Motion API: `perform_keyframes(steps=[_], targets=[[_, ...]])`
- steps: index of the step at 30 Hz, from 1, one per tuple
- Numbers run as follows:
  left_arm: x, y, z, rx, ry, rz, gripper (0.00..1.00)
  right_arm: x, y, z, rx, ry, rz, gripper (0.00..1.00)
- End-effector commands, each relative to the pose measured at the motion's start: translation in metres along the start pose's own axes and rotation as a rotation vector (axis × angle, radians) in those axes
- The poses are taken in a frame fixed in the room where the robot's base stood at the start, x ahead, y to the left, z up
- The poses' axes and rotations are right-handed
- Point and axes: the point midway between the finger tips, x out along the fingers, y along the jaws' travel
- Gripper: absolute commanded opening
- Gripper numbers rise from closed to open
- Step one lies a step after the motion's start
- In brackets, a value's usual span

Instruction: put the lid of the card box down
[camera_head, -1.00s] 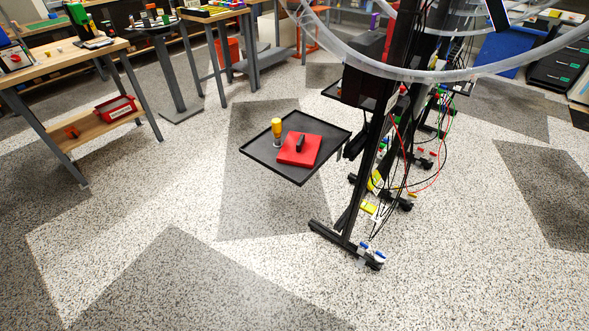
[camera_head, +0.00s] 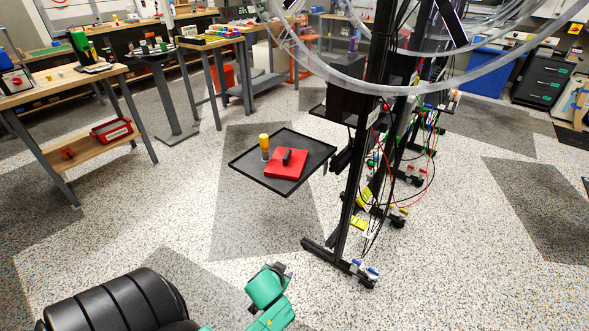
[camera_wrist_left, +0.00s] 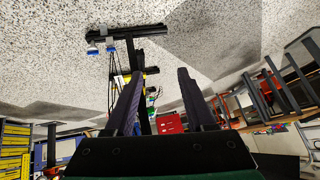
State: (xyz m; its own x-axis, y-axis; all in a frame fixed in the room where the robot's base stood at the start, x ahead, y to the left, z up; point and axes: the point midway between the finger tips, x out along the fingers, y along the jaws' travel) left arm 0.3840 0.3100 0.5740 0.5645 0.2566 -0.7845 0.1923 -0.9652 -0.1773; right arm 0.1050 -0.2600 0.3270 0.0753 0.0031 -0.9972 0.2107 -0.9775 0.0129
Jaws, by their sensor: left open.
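A flat red square piece (camera_head: 286,164) with a dark bar on top lies on a black tray (camera_head: 255,176) held out from a black stand. I cannot tell whether this is the card box or its lid. Nothing else in view is clearly a card box. My left gripper (camera_wrist_left: 160,73) is open in the left wrist view, with its two dark fingers apart and nothing held between them. A green and black part of my arm shows at the bottom of the head view, well short of the tray. My right gripper is not in view.
A yellow-topped tool (camera_head: 264,146) stands on the tray beside the red piece. The black stand (camera_head: 349,210) carries hanging cables and clear tubes (camera_head: 400,88). A wooden workbench (camera_head: 65,85) stands at the left. The speckled floor before the tray is clear.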

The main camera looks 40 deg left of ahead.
Motion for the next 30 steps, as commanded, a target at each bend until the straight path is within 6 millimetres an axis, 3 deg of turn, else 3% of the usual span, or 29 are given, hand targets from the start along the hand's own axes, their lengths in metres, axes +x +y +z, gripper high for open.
perform_keyframes(steps=[1, 3, 8, 12, 15, 18, 21, 27, 30], targets=[[-0.015, -0.013, -0.024, -0.035, 0.046, -0.035, 0.55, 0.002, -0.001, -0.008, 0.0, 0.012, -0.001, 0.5], [-0.037, -0.031, -0.053, -0.086, 0.101, -0.082, 0.55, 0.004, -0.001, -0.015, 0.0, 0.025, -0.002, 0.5], [-0.093, -0.074, -0.106, -0.2, 0.226, -0.189, 0.55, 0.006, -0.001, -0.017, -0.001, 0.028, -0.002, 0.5], [-0.144, -0.121, -0.151, -0.33, 0.428, -0.313, 0.55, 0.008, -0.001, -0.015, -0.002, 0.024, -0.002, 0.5], [-0.163, -0.142, -0.178, -0.371, 0.602, -0.364, 0.55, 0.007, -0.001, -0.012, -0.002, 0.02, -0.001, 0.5], [-0.172, -0.148, -0.199, -0.369, 0.747, -0.361, 0.55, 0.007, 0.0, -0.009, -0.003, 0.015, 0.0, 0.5], [-0.174, -0.141, -0.214, -0.339, 0.852, -0.312, 0.55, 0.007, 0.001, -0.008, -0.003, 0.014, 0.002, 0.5], [-0.156, -0.11, -0.222, -0.275, 0.901, -0.152, 0.55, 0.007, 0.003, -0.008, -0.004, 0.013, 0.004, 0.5], [-0.146, -0.105, -0.228, -0.263, 0.896, -0.117, 0.55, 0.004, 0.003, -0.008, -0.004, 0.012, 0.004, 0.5]])
